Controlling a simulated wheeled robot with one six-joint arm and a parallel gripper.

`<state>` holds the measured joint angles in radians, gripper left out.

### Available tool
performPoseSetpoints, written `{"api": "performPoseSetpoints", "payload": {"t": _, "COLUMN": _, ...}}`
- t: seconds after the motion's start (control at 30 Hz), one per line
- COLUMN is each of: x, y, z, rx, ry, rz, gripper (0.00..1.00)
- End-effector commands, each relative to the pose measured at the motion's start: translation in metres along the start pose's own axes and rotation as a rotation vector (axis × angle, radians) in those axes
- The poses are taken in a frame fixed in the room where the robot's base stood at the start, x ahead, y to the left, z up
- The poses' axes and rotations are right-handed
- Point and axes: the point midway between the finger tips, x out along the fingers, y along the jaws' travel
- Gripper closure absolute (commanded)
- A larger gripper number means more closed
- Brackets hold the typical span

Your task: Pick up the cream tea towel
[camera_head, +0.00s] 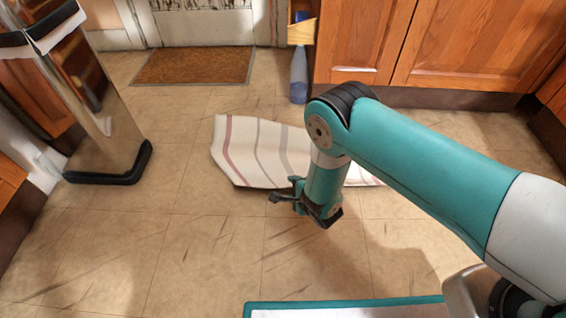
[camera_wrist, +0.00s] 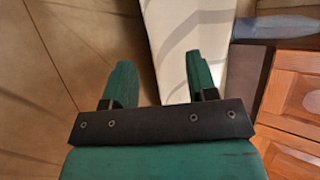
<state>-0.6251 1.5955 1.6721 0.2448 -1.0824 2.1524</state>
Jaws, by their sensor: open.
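The cream tea towel (camera_head: 262,150) lies spread on the tiled floor, with reddish and grey stripes. My arm hides part of its right side. My gripper (camera_head: 290,197) is in front of the towel's near edge in the head view, and whether it touches the towel cannot be told. In the wrist view my gripper (camera_wrist: 162,82) has its two fingers apart with nothing held between them. The towel (camera_wrist: 180,45) shows there beyond the fingers, reaching behind the right finger.
A metal bin (camera_head: 100,125) stands at the left. A brown doormat (camera_head: 195,66) lies at the back by the door. A blue-grey bottle (camera_head: 299,78) stands beside the wooden cupboards (camera_head: 365,40). The floor (camera_head: 130,240) at the front left is clear.

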Motion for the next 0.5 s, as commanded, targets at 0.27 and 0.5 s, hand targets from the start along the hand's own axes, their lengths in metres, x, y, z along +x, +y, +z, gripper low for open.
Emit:
{"api": "performPoseSetpoints", "payload": {"t": 0.27, "x": 0.027, "y": 0.002, "z": -0.002, "rx": 0.001, "ry": -0.001, "rz": -0.003, "gripper": 0.47}}
{"api": "performPoseSetpoints", "payload": {"t": 0.5, "x": 0.053, "y": -0.001, "z": -0.002, "rx": -0.001, "ry": 0.0, "rz": -0.001, "gripper": 0.47}}
